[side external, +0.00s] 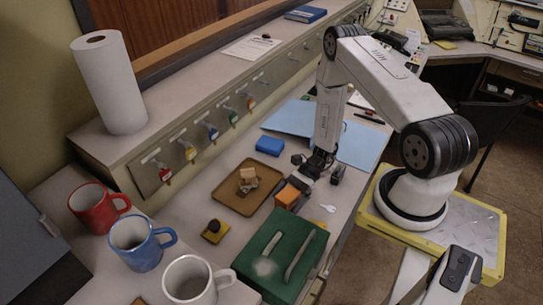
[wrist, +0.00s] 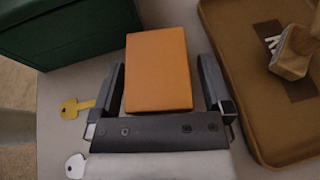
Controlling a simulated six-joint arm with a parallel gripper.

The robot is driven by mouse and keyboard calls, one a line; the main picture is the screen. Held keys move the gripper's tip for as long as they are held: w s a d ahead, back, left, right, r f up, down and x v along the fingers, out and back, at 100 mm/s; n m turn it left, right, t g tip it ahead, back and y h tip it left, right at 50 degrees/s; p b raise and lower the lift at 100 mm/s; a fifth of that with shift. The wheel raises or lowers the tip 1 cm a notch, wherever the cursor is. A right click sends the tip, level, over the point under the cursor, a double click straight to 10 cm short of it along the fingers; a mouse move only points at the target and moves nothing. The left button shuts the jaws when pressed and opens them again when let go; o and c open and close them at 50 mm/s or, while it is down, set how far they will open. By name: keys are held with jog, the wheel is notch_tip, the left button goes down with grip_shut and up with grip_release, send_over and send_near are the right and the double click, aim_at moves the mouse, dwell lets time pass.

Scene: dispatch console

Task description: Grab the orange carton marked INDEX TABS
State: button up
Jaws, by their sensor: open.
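The orange carton (side external: 288,195) stands on the console top, between the brown tray and the green box. In the wrist view the orange carton (wrist: 157,70) shows a plain orange face, and no lettering can be read on it. My gripper (wrist: 160,90) is open, with one dark finger on each side of the carton's near part. A narrow gap shows beside each finger, so the carton does not look clamped. In the side view my gripper (side external: 309,178) is low, right by the carton, and its fingertips are partly hidden.
The brown tray (side external: 234,203) holds small tan items. The green box (side external: 263,246) stands close to the carton. Two keys, one yellow (wrist: 78,107) and one white (wrist: 75,166), lie nearby. A blue block (side external: 269,146) and several mugs stand farther off.

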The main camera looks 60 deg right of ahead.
jog(key=shift+a, duration=0.1)
dwell(0.4)
jog(key=c, duration=1.3)
jog(key=shift+o, duration=0.2)
jog(key=shift+r, duration=0.1)
jog(key=shift+w+r, duration=0.1)
jog(key=shift+r, duration=0.65)
jog(key=s+a+r, duration=0.1)
jog(key=s+r, duration=1)
jog(key=s, duration=0.3)
jog(key=shift+a, duration=0.2)
jog(key=shift+r, duration=0.1)
